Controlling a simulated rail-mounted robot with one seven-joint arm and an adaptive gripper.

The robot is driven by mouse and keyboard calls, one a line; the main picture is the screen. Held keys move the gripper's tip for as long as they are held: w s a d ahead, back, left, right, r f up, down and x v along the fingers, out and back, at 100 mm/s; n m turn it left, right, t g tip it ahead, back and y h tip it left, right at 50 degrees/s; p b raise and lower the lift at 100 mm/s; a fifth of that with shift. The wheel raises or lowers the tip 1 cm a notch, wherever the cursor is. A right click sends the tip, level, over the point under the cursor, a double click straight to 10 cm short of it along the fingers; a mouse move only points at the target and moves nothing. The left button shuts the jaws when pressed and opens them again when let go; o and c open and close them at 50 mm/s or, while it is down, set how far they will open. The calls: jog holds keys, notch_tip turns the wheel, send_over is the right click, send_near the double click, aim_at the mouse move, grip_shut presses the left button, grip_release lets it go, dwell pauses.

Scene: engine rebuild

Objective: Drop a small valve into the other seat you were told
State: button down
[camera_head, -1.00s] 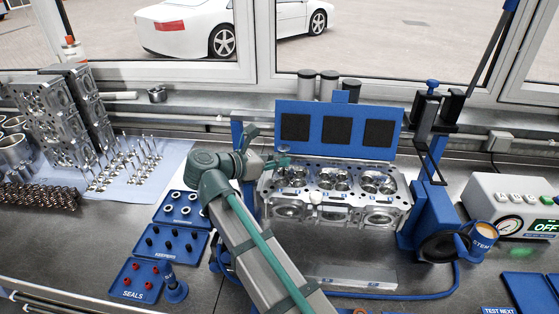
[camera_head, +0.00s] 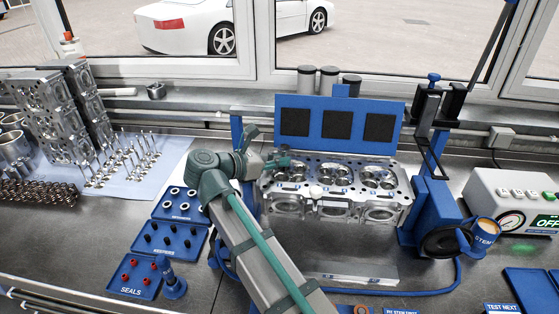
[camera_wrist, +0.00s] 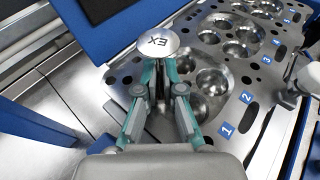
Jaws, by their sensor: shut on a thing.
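My gripper (camera_wrist: 158,72) is shut on a valve (camera_wrist: 158,43) whose round head is marked "EX" and faces the wrist camera. Its stem is mostly hidden between the fingers. In the head view my gripper (camera_head: 277,162) is over the far left end of the cylinder head (camera_head: 297,208). The cylinder head, a silver block, sits in a blue stand with its chambers and round seats facing up. In the wrist view its face (camera_wrist: 262,77) carries blue number tags, with 1 and 2 nearest. The held valve is left of the nearest seats (camera_wrist: 213,80) in that view.
A blue panel (camera_head: 310,123) with dark pads stands behind the head. Several valves (camera_head: 125,163) stand on a pale cloth at left. Blue trays (camera_head: 178,240) of small parts lie left of my arm. A blue press (camera_head: 432,205) and a gauge box (camera_head: 510,205) are at right.

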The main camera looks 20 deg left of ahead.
jog(key=shift+f, duration=0.1)
jog(key=c, duration=1.2)
grip_release()
jog(key=shift+c, duration=0.2)
